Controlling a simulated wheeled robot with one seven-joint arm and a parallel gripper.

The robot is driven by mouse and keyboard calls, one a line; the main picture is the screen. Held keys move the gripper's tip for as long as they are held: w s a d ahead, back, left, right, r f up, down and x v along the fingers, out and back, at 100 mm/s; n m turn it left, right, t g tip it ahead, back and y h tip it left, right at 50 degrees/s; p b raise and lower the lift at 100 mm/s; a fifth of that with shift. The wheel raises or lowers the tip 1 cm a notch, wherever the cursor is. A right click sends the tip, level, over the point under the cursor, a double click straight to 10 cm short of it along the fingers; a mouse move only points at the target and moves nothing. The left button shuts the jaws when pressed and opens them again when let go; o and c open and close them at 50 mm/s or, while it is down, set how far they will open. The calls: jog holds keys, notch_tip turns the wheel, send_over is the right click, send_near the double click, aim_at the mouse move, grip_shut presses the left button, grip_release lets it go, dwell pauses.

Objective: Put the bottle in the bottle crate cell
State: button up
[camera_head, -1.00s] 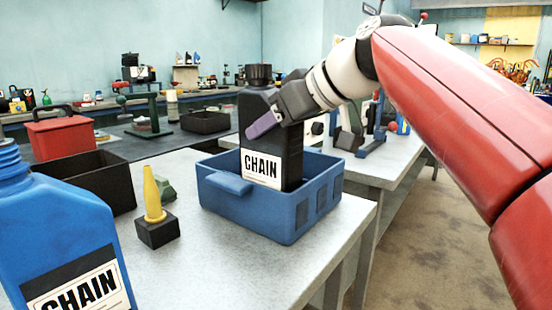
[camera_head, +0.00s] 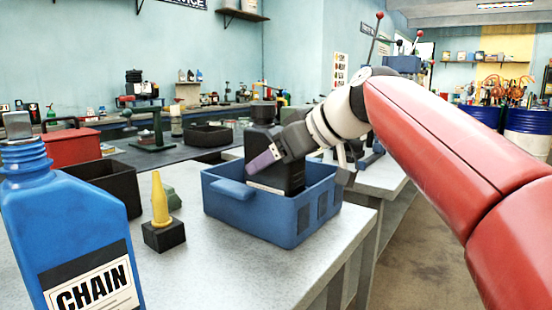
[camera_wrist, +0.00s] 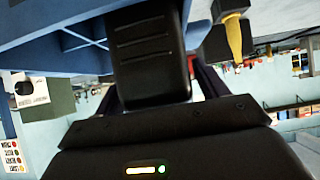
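The black bottle (camera_head: 287,178) with a black cap stands upright in the blue crate (camera_head: 283,219). Its lower part and most of its white label are hidden behind the crate's front wall. My gripper (camera_head: 263,160) is at the bottle's upper body, with a purple finger against its near side, and it appears shut on it. In the wrist view the bottle (camera_wrist: 150,55) sits between the fingers, with the crate's blue wall (camera_wrist: 60,45) beside it.
A large blue bottle (camera_head: 70,230) stands at the near left. A yellow funnel (camera_head: 160,200) on a black block (camera_head: 164,235) is left of the crate. A black bin (camera_head: 108,187) and red box (camera_head: 68,148) are behind. The tabletop (camera_head: 215,270) before the crate is clear.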

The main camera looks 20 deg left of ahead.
jog(key=v, duration=1.2)
jog(key=s+d+f+m+h, duration=0.3)
jog(key=s+d+f+m, duration=0.1)
jog(key=f, duration=0.8)
jog(key=s+d+f+m+t+h, duration=0.1)
jog(key=s+d+f+m+h, duration=0.3)
jog(key=s+d+f, duration=0.3)
jog(key=s+d+f+m+h, duration=0.3)
jog(key=d+f, duration=0.6)
jog(key=f, duration=0.8)
jog(key=s+m, duration=0.2)
jog(key=s, duration=0.1)
jog(key=shift+d+m, duration=0.2)
jog(key=shift+m, duration=0.1)
